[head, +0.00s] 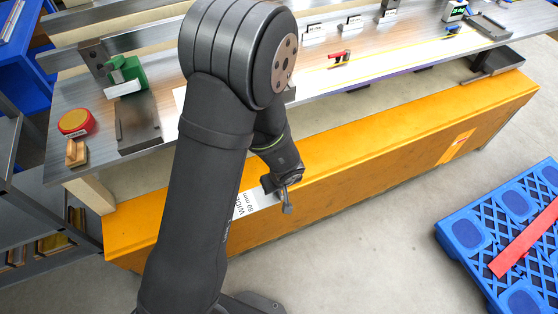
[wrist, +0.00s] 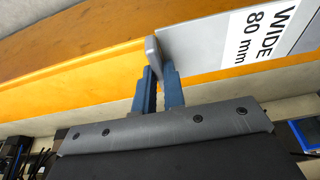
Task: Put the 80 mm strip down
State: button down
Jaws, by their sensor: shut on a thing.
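The 80 mm strip (wrist: 195,48) is a flat grey metal piece with a white label reading "WIDE 80 mm" in the wrist view. My gripper (wrist: 160,62) is shut on the end of this strip, which reaches away to the upper right there. In the head view, my gripper (head: 282,188) is in front of the long orange beam, and the labelled end of the strip (head: 257,203) shows just left of it. The rest of the strip is hidden behind my arm. I cannot tell whether the strip touches the orange beam.
The orange beam (head: 400,130) runs along the front of the workbench (head: 160,75). A green device (head: 125,72), a red-and-yellow round tin (head: 76,122) and small label stands are on the bench. A blue pallet (head: 470,235) with a red strip (head: 525,240) lies at right. Grey floor between is clear.

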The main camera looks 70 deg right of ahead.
jog(key=w+d+f, duration=0.1)
jog(key=w+f, duration=0.1)
jog(key=w, duration=0.1)
jog(key=w+d+f, duration=0.1)
jog(key=w+f, duration=0.1)
jog(key=w, duration=0.2)
jog(key=w+d+f, duration=0.1)
jog(key=w+f, duration=0.2)
jog(key=w, duration=0.1)
jog(key=shift+s+a+x, duration=0.15)
jog(key=shift+a+x, duration=0.05)
jog(key=shift+x, duration=0.75)
jog(key=shift+s+a+x, duration=0.1)
jog(key=shift+a+x, duration=0.05)
jog(key=shift+x, duration=0.8)
jog(key=shift+f, duration=0.2)
jog(key=c, duration=1.9)
grip_release()
jog(key=shift+f, duration=0.1)
jog(key=o, duration=0.4)
jog(key=v, duration=1.2)
jog(key=shift+r, duration=0.2)
jog(key=shift+d+f, duration=0.1)
jog(key=shift+f, duration=0.05)
